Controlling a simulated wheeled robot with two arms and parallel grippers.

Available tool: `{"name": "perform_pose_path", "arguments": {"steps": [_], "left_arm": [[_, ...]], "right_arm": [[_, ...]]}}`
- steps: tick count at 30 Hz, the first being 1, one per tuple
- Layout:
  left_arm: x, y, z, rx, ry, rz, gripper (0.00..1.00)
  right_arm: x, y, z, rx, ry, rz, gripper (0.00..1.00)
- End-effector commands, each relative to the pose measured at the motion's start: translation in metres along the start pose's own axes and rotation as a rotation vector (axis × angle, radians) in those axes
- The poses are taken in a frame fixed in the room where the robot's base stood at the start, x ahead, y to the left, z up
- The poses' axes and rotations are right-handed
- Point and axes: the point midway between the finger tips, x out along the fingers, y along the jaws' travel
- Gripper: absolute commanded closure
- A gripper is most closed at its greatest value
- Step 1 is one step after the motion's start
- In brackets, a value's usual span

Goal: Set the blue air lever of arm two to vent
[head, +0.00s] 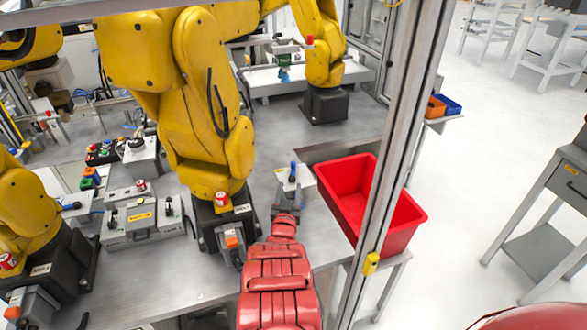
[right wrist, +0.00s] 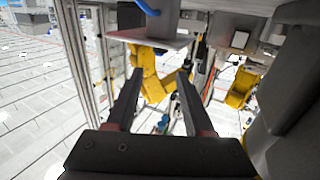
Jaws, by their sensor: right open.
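The blue lever (head: 293,172) stands on a small pale plate (head: 308,178) to the right of the middle yellow arm's base (head: 226,222). In the right wrist view, the blue lever (right wrist: 147,8) shows only in part at the top edge, above the plate's underside (right wrist: 150,39). My right gripper (head: 286,198) is open and empty, just below and in front of the lever in the head view. In the right wrist view its two dark fingers (right wrist: 158,80) are spread apart, below the plate and not around the lever. My left gripper is not in view.
A red bin (head: 400,215) stands right of the lever, behind a metal frame post (head: 392,150). Another blue lever (head: 72,206) is by the left yellow arm. A grey control box (head: 140,222) stands on the steel table.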

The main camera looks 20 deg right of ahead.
Motion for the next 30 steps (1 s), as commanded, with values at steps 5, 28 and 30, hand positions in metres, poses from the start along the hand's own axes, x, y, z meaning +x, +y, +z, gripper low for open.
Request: {"name": "perform_pose_path", "arguments": {"steps": [5,28,30], "left_arm": [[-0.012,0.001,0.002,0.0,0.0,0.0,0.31],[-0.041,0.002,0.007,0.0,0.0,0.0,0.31],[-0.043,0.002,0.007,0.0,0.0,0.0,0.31]], "right_arm": [[0.026,0.003,0.001,0.0,0.001,0.004,0.47],[0.121,0.004,0.001,-0.003,0.004,0.004,0.47],[0.126,0.002,-0.001,-0.002,0.005,0.003,0.47]]}}
